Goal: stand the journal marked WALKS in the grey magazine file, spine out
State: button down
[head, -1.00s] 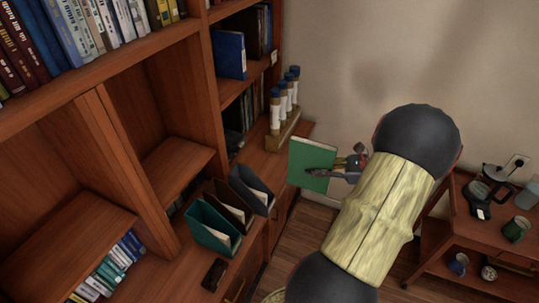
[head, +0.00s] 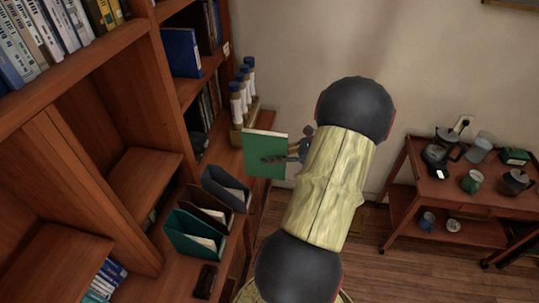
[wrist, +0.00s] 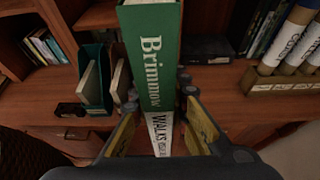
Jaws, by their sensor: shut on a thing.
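The green journal (head: 262,163) is in my gripper (head: 281,158), held upright over the wooden ledge's edge. In the wrist view its green spine (wrist: 152,60) reads Brimmow, with WALKS on a white band (wrist: 160,134) near my palm. My gripper's fingers (wrist: 159,98) are shut on either side of it. The grey magazine file (head: 226,188) stands on the ledge to the left of the journal, apart from it; some pale papers show inside. In the wrist view the journal seems to hide the grey file.
A brown file (head: 207,207) and a teal file (head: 194,236) stand in a row with the grey one. A rack of capped tubes (head: 243,97) stands behind the journal. A small dark object (head: 205,281) lies in front of the files. A trolley (head: 455,195) stands at right.

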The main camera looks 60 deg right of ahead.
aim_at(263, 176)
jog(key=shift+w+f+b, duration=0.1)
jog(key=shift+f+b, duration=2)
jog(key=shift+f, duration=3.1)
jog(key=shift+w+a, duration=0.2)
jog(key=shift+w, duration=0.4)
jog(key=shift+w+a, duration=0.2)
jog(key=shift+w, duration=0.35)
jog(key=shift+b+x, duration=1.2)
jog(key=shift+x, duration=6.1)
jog(key=c, duration=1.7)
grip_release()
jog(key=shift+o, duration=0.2)
